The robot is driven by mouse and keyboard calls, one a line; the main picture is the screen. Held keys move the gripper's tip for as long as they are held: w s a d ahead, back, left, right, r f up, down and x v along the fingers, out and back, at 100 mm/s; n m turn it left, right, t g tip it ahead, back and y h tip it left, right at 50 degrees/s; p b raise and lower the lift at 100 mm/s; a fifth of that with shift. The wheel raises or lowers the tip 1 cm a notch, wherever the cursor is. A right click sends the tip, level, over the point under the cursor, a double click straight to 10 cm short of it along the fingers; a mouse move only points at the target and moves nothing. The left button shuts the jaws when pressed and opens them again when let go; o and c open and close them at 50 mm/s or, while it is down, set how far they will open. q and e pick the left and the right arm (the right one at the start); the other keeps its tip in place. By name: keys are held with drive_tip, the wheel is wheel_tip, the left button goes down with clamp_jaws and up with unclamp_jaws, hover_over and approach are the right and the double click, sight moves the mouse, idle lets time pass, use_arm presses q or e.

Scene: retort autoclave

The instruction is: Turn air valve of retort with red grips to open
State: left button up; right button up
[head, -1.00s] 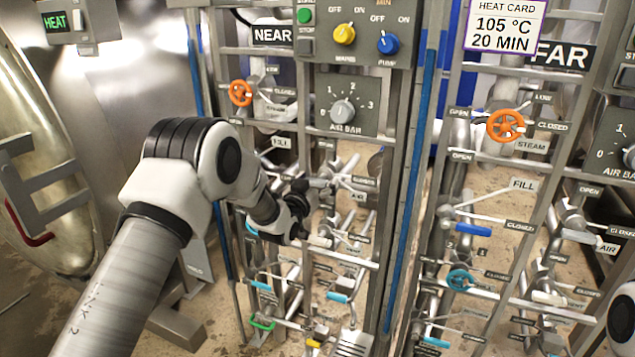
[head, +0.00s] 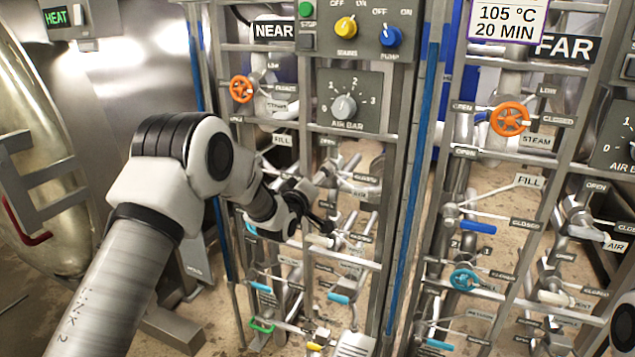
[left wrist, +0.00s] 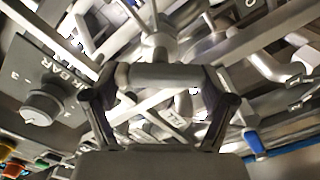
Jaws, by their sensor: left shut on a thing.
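The near panel, under the NEAR sign (head: 273,31), stands beside the retort door with a dark red grip (head: 22,228). My left gripper (head: 322,215) reaches into this panel, at the air valve pipework below the AIR BAR dial. In the left wrist view its two fingers (left wrist: 163,112) are shut on a grey horizontal valve handle (left wrist: 160,75), one at each end. An OPEN label (head: 327,142) and a CLOSED label (head: 366,178) are above and right of the gripper. The gripper hides much of the valve in the head view. My right gripper is not in view.
The AIR BAR dial (head: 344,106) is above my gripper. An orange wheel (head: 241,89) and several small levers crowd the near panel. The far panel, with its FAR sign (head: 566,47) and orange wheel (head: 510,119), stands to the right beyond a blue-edged post (head: 408,190).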

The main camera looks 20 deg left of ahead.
use_arm(q)
drive_tip(key=n+b, duration=0.1)
drive_tip(key=n, duration=0.3)
drive_tip(key=shift+f, duration=0.1)
drive_tip(key=shift+a+n, duration=0.1)
drive_tip(key=shift+n, duration=1.8)
drive_tip(key=o, duration=1)
drive_tip(key=shift+f, duration=0.1)
drive_tip(key=s, duration=1.2)
drive_tip(key=shift+a, duration=0.2)
